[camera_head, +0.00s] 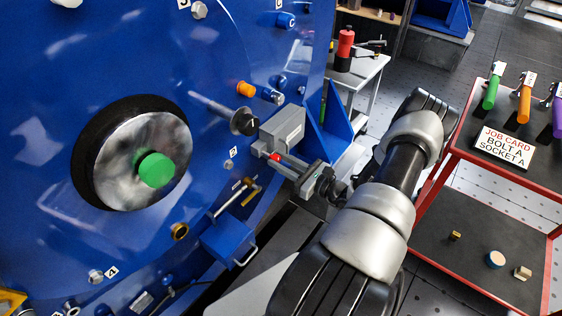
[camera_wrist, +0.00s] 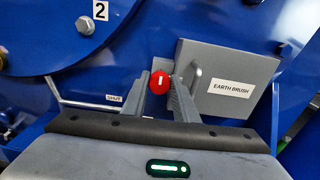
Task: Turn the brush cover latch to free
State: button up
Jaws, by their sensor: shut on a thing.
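The brush cover is a grey box labelled EARTH BRUSH (camera_wrist: 238,72) on the blue motor face; it also shows in the head view (camera_head: 286,127). Its latch has a round red knob (camera_wrist: 159,82) with a white mark, in front of the cover's left edge. The red knob also shows in the head view (camera_head: 275,157). My gripper (camera_wrist: 160,88) has its two grey fingers on either side of the knob, shut on it. In the head view my gripper (camera_head: 285,164) reaches the latch from the right. The latch's lever behind the knob is mostly hidden.
A blue box with a handle (camera_head: 228,240) juts out below the latch. A shaft with a green centre (camera_head: 156,169) is at left. A red-framed cart (camera_head: 462,152) with coloured-handled tools and a job card (camera_head: 503,147) stands at right.

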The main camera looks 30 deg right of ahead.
jog(key=n, duration=0.4)
jog(key=shift+s+f+n, duration=0.1)
jog(key=shift+n, duration=0.3)
jog(key=n+b, duration=0.1)
jog(key=n, duration=0.3)
jog(key=shift+a+n, duration=0.1)
jog(key=shift+n, duration=0.2)
jog(key=n, duration=0.4)
jog(key=shift+f+b, duration=0.1)
jog(key=shift+b, duration=0.2)
jog(key=shift+n+b, duration=0.3)
jog(key=shift+n, duration=1.8)
jog(key=o, duration=1)
jog(key=p+v, duration=0.2)
jog(key=v, duration=1.5)
jog(key=shift+s, duration=0.2)
